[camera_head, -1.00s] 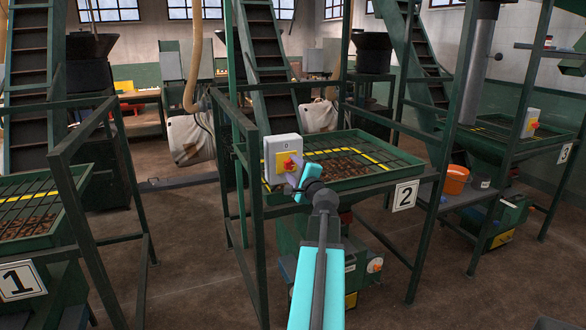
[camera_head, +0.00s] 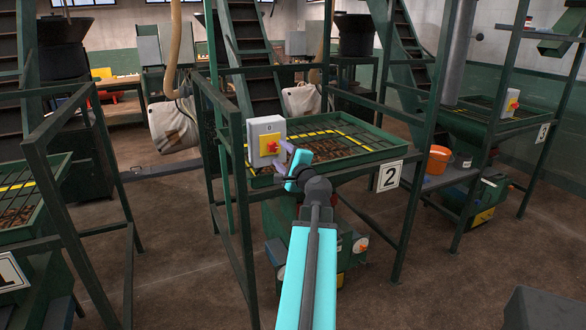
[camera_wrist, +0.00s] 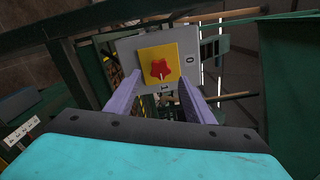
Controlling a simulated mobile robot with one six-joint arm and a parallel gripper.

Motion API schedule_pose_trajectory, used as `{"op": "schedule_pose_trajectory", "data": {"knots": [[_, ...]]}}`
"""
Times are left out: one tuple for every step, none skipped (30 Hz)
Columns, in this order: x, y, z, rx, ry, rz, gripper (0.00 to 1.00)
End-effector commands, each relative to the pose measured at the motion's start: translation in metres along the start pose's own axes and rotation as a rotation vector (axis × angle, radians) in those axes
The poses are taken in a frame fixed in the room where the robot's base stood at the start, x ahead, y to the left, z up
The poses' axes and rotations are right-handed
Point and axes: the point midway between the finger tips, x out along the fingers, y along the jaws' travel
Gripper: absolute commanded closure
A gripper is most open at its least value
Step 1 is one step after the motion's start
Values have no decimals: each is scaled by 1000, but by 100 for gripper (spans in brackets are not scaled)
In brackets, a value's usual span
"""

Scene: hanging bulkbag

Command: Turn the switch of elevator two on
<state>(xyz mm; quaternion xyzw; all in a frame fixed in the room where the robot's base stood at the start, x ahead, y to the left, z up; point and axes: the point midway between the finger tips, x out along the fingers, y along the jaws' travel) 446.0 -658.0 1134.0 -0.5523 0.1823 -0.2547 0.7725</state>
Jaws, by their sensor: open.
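The elevator two switch is a grey box (camera_head: 265,128) with a yellow plate and red knob (camera_head: 271,147), on the green frame left of the number 2 sign (camera_head: 390,176). In the wrist view the knob (camera_wrist: 160,70) lies between and just beyond the purple fingers. Its pale mark points to a small dark label at the plate's lower edge, while the 0 label is at the plate's right. My gripper (camera_head: 284,154) is open, facing the knob from the right; it also shows in the wrist view (camera_wrist: 159,78). The fingers appear apart from the knob.
A green grated tray (camera_head: 345,150) lies just behind the box. Green frame posts (camera_head: 237,200) stand close below and left of it. Station 3 has another switch box (camera_head: 510,102), and an orange bucket (camera_head: 438,160) stands at right. Open floor lies in front.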

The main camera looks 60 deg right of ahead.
Motion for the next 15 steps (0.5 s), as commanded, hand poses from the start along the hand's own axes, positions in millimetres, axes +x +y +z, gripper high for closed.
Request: {"op": "schedule_pose_trajectory", "data": {"knots": [[-8,2,0,0,1,-1,52],[-11,2,0,0,1,0,52],[-16,2,1,0,0,0,52],[-19,2,1,0,0,0,52],[-23,2,0,0,0,0,52],[-28,2,0,-1,0,-1,52],[-31,2,0,-1,1,-1,52],[-34,2,0,-1,1,-1,52],[-39,2,0,-1,1,-1,52],[-37,3,0,-1,-1,-1,52],[-37,3,-1,-1,-2,-1,52],[-37,4,-1,-1,-3,0,52],[-38,4,-1,-2,-3,0,52],[-38,3,-1,-2,-4,-1,52],[-39,3,-1,-1,-4,-1,52]]}}
